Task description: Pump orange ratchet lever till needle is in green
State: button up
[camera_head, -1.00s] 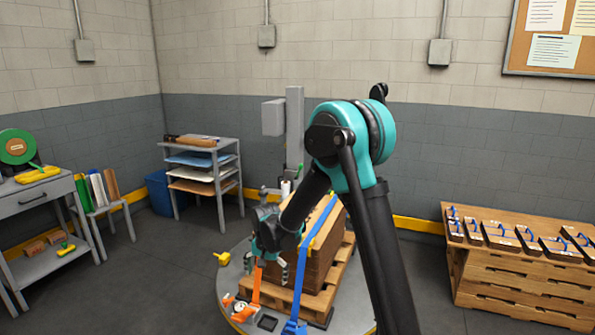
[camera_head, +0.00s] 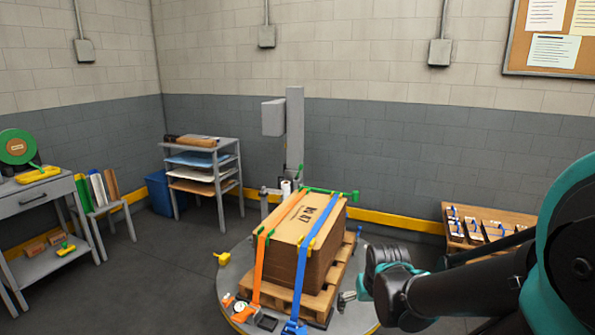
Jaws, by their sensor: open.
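The orange ratchet (camera_head: 228,299) sits at the front left edge of the round platform, at the foot of the orange strap (camera_head: 259,270). A small white-faced gauge (camera_head: 240,306) is beside it; its needle and green zone are too small to read. The orange strap runs over the top of a brown carton (camera_head: 318,235) on a pallet. My gripper (camera_head: 346,297) is right of the pallet, apart from the orange ratchet. It is open, seen small and partly hidden by my wrist, with nothing visible in it.
A blue strap with a blue ratchet (camera_head: 294,328) crosses the carton parallel to the orange one. Green edge pieces (camera_head: 335,193) lie on top. A grey column (camera_head: 295,130) stands behind. A wooden bench (camera_head: 480,225) with more ratchets is at right, a sheet rack (camera_head: 205,170) at left.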

jog(key=shift+s+d+f, duration=0.3)
jog(key=shift+s+d, duration=0.2)
jog(key=shift+s, duration=0.35)
